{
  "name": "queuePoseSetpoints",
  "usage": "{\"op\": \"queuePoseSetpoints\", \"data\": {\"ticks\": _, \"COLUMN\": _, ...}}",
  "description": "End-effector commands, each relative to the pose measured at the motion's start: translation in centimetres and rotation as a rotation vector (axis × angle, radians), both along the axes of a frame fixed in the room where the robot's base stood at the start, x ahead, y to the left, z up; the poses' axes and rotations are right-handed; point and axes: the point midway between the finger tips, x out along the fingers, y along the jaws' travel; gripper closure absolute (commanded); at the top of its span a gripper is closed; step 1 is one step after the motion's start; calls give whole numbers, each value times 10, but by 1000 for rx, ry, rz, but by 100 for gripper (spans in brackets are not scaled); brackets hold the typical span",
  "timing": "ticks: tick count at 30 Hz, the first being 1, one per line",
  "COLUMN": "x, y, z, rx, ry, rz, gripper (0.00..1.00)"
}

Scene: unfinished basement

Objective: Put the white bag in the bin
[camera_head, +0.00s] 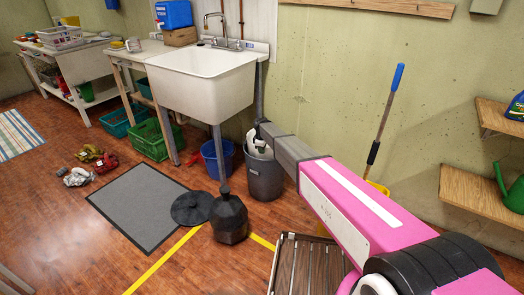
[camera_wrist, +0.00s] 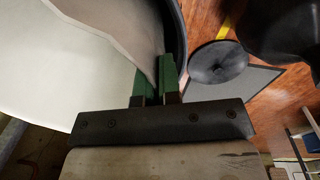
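The dark grey bin (camera_head: 264,178) stands upright on the floor, right of the sink. White material, which I take for the white bag (camera_head: 254,147), shows at its mouth, partly hidden by my arm. In the wrist view, the pale bag (camera_wrist: 128,28) tapers to a narrow fold between the green fingers of my gripper (camera_wrist: 156,85), which are close together on it. The bin's dark rim (camera_wrist: 180,38) curves just beyond the bag. My gripper is at the bin's mouth; its fingers are hard to make out in the head view. How deep the bag sits is hidden.
A blue bucket (camera_head: 217,158) stands left of the bin, below the white sink (camera_head: 203,85). A blue-handled tool (camera_head: 385,115) leans at the right.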

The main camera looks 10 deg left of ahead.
Motion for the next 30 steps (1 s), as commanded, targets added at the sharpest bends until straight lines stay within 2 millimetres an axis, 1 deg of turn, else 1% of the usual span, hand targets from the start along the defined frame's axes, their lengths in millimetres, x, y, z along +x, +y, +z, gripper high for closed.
{"op": "queuePoseSetpoints", "data": {"ticks": 1, "x": 0, "y": 0, "z": 0, "rx": 0, "ry": 0, "rz": 0, "gripper": 83}}
{"op": "queuePoseSetpoints", "data": {"ticks": 2, "x": 0, "y": 0, "z": 0, "rx": 0, "ry": 0, "rz": 0, "gripper": 73}}
{"op": "queuePoseSetpoints", "data": {"ticks": 3, "x": 0, "y": 0, "z": 0, "rx": 0, "ry": 0, "rz": 0, "gripper": 66}}
{"op": "queuePoseSetpoints", "data": {"ticks": 11, "x": 0, "y": 0, "z": 1, "rx": 0, "ry": 0, "rz": 0, "gripper": 66}}
{"op": "queuePoseSetpoints", "data": {"ticks": 14, "x": -1, "y": 0, "z": 6, "rx": 0, "ry": 0, "rz": 0, "gripper": 66}}
{"op": "queuePoseSetpoints", "data": {"ticks": 17, "x": -2, "y": 0, "z": 18, "rx": 0, "ry": -1, "rz": 0, "gripper": 66}}
{"op": "queuePoseSetpoints", "data": {"ticks": 20, "x": -3, "y": 0, "z": 35, "rx": 1, "ry": -2, "rz": 0, "gripper": 66}}
{"op": "queuePoseSetpoints", "data": {"ticks": 24, "x": -5, "y": 0, "z": 63, "rx": 1, "ry": -2, "rz": 0, "gripper": 66}}
{"op": "queuePoseSetpoints", "data": {"ticks": 30, "x": -7, "y": 0, "z": 93, "rx": 0, "ry": -1, "rz": 0, "gripper": 66}}
